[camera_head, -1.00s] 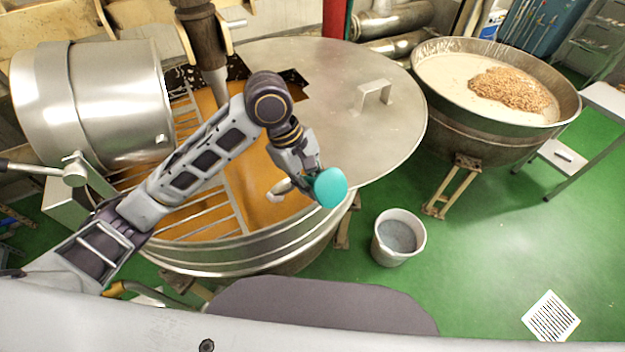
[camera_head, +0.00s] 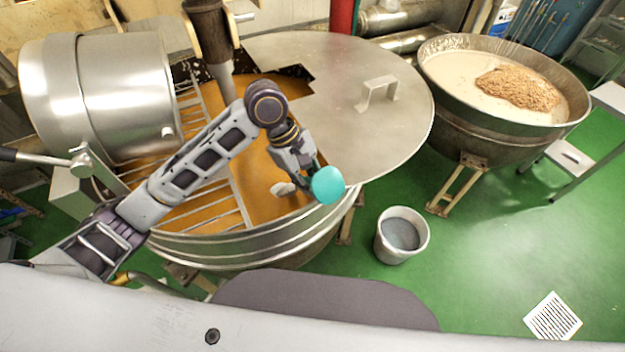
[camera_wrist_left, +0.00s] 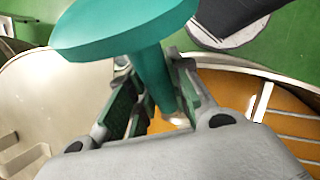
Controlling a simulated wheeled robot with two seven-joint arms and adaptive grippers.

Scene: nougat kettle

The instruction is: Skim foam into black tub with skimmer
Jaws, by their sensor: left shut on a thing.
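My left gripper (camera_head: 308,178) is shut on a teal tool, which I take to be the skimmer (camera_head: 328,185). In the left wrist view the tool (camera_wrist_left: 125,32) shows a wide teal disc and a stem between my fingers (camera_wrist_left: 152,100). It is over the near right rim of the big steel kettle (camera_head: 260,245), which holds orange-brown liquid. A small whitish thing (camera_head: 283,188) shows beside the gripper, over the liquid; I cannot tell whether it is foam or part of the tool. No clearly black tub shows in the head view. My right gripper is not in view.
A pale bucket (camera_head: 402,236) with grey inside stands on the green floor right of the kettle. A steel lid (camera_head: 400,125) covers the kettle's right part. A steel drum (camera_head: 95,95) stands left. A second kettle (camera_head: 480,130) with cream contents stands back right.

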